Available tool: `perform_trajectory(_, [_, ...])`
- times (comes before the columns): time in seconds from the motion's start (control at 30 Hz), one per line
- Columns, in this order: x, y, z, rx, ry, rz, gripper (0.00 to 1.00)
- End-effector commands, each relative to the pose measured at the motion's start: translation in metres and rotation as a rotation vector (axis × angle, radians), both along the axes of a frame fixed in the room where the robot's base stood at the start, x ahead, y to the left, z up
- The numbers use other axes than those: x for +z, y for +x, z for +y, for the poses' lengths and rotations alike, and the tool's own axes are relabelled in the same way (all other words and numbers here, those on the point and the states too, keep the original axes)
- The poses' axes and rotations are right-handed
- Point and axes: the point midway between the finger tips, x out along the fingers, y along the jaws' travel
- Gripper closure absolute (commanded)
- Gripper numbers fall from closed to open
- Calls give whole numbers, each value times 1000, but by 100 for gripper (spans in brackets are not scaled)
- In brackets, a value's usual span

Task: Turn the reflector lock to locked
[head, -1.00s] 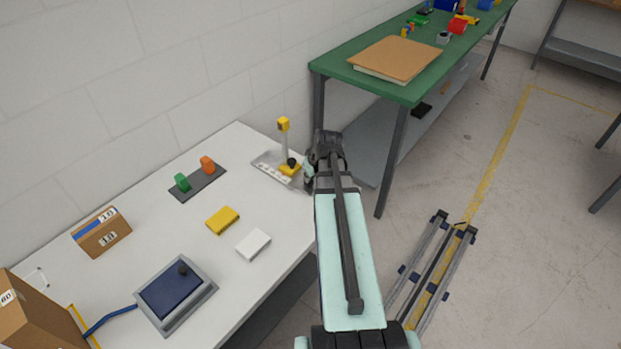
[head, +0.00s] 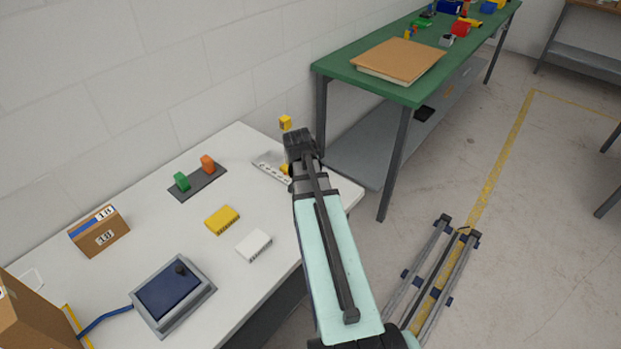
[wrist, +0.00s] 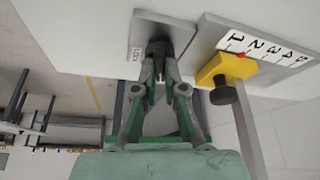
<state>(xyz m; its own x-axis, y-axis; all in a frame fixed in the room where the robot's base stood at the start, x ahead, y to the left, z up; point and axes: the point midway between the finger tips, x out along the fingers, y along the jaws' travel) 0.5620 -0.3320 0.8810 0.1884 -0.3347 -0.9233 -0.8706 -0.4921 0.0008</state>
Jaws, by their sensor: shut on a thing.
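In the wrist view my gripper (wrist: 160,72) is shut on a dark knob (wrist: 158,47), which I take to be the reflector lock. The knob stands on a grey plate (wrist: 143,28) with a small white label (wrist: 136,54) beside it. The label is too small to read surely, and the fingers hide most of the knob, so its turn cannot be told. In the head view my arm hides the fingertips and lock.
In the head view a yellow block (head: 285,123) shows above the rail plate (head: 270,169). The white table (head: 205,258) also holds a switch strip (head: 199,182), a yellow block (head: 222,220), a white block (head: 254,245) and a blue-topped box (head: 172,291). A green bench (head: 349,69) stands behind.

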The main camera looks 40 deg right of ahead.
Motion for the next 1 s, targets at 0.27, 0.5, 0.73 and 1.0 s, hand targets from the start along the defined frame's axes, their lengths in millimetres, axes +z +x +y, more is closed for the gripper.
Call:
perform_trajectory(0.27, [-2,2,1,-201,1,2,100])
perform_trajectory(0.5, [-1,3,1,-301,2,2,100])
perform_trajectory(0.73, [-1,2,2,-335,3,2,100])
perform_trajectory(1.0, [-1,2,2,-338,4,2,100])
